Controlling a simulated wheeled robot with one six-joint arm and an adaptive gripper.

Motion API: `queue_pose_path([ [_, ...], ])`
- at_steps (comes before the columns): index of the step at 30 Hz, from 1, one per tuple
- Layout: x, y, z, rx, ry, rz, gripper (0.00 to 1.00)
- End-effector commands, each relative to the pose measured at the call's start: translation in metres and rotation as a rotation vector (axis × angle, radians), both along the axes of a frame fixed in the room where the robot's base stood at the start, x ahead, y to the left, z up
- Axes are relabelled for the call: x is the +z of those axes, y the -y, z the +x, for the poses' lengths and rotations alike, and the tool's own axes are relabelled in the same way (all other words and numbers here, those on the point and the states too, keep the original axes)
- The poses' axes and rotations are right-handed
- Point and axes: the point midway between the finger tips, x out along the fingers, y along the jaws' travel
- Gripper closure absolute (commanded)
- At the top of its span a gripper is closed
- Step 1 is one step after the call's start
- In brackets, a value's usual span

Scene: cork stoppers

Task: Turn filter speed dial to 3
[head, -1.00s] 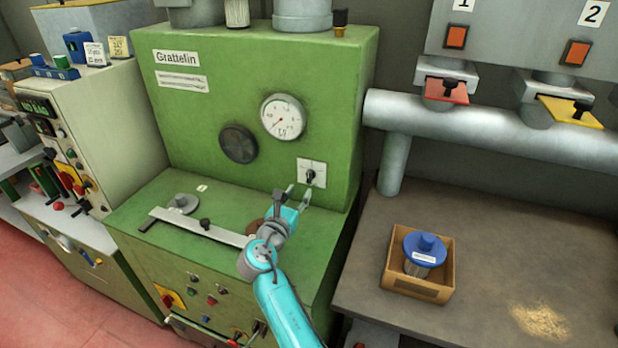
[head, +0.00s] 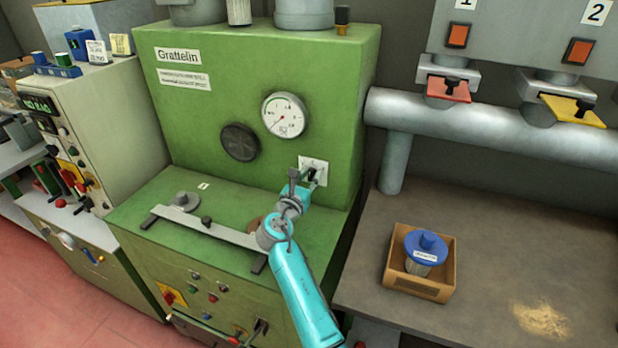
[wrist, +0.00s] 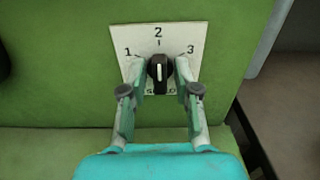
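The speed dial is a black knob (wrist: 160,69) with a white pointer line, on a white plate (wrist: 203,40) marked 1, 2 and 3. In the wrist view the pointer stands upright, toward the 2. In the head view the plate (head: 322,165) is on the front of the green machine, with the knob mostly hidden by my gripper (head: 312,178). In the wrist view my gripper (wrist: 161,74) has one fingertip on each side of the knob, close against it. I cannot tell whether both fingertips touch it.
A round gauge (head: 284,115) and a dark round cap (head: 240,142) are left of the dial on the green machine (head: 215,60). A grey bar (head: 215,232) lies on the ledge below. A cardboard box (head: 447,283) holding a blue-lidded jar (head: 426,246) stands on the right-hand bench.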

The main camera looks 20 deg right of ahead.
Motion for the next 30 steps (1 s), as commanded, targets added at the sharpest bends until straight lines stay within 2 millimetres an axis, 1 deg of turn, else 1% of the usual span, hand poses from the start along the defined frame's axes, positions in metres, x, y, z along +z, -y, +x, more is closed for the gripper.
queue_pose_path([
  [8, 0.0, -0.0001, -0.0001, 0.0, 0.005, 0.007, 1.0],
  [14, 0.0, 0.0, -0.0003, 0.0, 0.042, 0.058, 1.0],
  [20, -0.0001, 0.0002, -0.0005, 0.0, 0.122, 0.168, 1.0],
  [30, -0.0003, 0.0007, -0.0009, 0.0, 0.309, 0.425, 1.0],
])
